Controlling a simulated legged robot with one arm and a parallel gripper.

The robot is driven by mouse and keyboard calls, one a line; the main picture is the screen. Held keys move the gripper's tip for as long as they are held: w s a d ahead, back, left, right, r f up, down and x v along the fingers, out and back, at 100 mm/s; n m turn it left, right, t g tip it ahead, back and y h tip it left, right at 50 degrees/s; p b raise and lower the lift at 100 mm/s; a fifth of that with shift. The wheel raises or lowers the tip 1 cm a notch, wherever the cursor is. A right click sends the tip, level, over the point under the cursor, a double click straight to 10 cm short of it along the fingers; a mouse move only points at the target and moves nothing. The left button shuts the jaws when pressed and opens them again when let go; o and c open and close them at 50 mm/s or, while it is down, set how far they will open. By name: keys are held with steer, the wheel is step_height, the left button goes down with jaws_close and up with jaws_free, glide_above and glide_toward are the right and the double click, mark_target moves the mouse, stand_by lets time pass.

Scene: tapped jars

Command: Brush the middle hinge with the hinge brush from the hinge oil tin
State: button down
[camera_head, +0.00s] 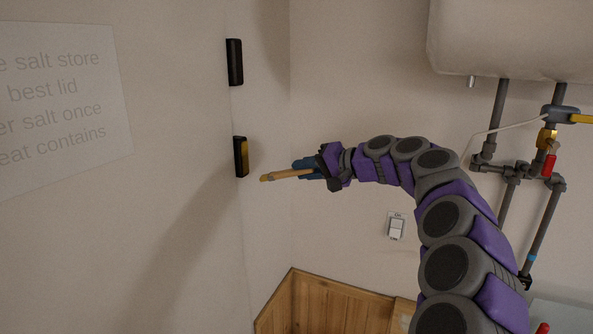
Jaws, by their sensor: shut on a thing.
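Two black hinges show along the edge between the door-like panel and the wall: an upper hinge (235,62) and a lower hinge (241,157). The lower one has a yellow-gold patch on its right side; the upper one is plain black. Which of them is the middle hinge cannot be told from this view alone. My gripper (305,168) is shut on the hinge brush (284,175), which has a tan handle. The brush points left, its tip just right of and slightly below the lower hinge, seemingly apart from it. The hinge oil tin is not in view.
A sign (60,105) is on the pale panel at left. A wall switch (396,226) is beneath my arm. Grey pipes (510,170) with a red-handled valve (549,164) run at right under a white basin (510,40). Wood panelling (325,305) is low down.

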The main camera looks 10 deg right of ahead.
steer(key=shift+s+d+r, duration=0.1)
steer(key=shift+s+d, duration=0.5)
steer(key=shift+d, duration=0.25)
steer(key=shift+s+d+b, duration=0.2)
steer(key=shift+s+d, duration=0.25)
steer(key=shift+d, duration=0.2)
steer(key=shift+s+d+b, duration=0.2)
steer(key=shift+s+d, duration=0.2)
steer(key=shift+d, duration=0.2)
steer(key=shift+w+a, duration=0.1)
steer(key=shift+a, duration=0.1)
steer(key=shift+w+a+p, duration=0.3)
steer(key=shift+w+a, duration=0.4)
steer(key=shift+a, duration=0.25)
steer(key=shift+w+a+p, duration=0.25)
steer(key=shift+w+a, duration=0.4)
steer(key=shift+a, duration=0.35)
steer(key=shift+w+a+p, duration=0.3)
steer(key=shift+w+a, duration=0.4)
steer(key=shift+a, duration=0.25)
steer(key=shift+w+a, duration=0.5)
steer(key=shift+a, duration=0.15)
